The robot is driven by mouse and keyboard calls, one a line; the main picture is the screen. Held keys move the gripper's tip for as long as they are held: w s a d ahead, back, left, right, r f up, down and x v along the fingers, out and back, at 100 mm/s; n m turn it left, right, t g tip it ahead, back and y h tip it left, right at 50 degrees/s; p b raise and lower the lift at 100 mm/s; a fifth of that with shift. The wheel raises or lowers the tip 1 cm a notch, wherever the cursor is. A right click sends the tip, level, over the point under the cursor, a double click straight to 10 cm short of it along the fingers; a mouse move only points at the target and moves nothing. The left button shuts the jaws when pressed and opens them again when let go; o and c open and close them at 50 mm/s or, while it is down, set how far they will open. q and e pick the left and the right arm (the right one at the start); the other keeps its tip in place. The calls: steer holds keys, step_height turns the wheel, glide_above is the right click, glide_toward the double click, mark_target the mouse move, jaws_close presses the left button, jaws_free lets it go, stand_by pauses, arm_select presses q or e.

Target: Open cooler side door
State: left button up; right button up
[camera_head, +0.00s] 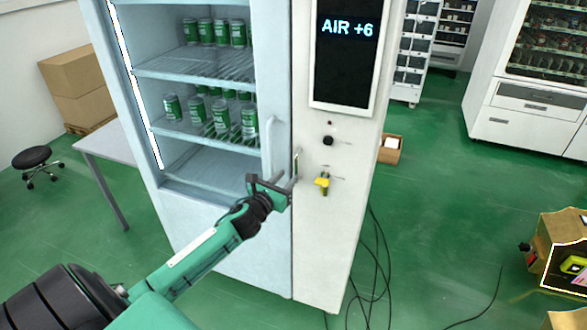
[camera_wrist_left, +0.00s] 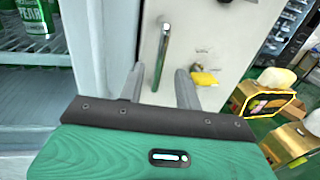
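The cooler (camera_head: 215,215) is a tall white cabinet with a glass-fronted door section. Its side panel (camera_head: 320,215) carries a slim vertical metal handle (camera_head: 296,162), which also shows in the left wrist view (camera_wrist_left: 163,48). My left gripper (camera_head: 284,181) is open, close to the lower part of this handle. In the left wrist view its two fingers (camera_wrist_left: 160,72) are spread, with the bar's lower end showing between them; contact cannot be told. A white vertical handle (camera_head: 271,147) is on the front door, just left of it. My right gripper is not in view.
A yellow key-like piece (camera_head: 323,183) and a black knob (camera_head: 328,140) stick out right of the handle, below a display (camera_head: 345,50). Green cans (camera_head: 222,116) stand on the shelves. A grey table (camera_head: 105,143) is at left. Cables lie on the green floor.

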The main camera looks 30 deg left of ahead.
arm_select(q)
steer(key=shift+w+a+p, duration=0.1)
steer(key=shift+w+p, duration=0.35)
steer(key=shift+w, duration=1.9)
jaws_close()
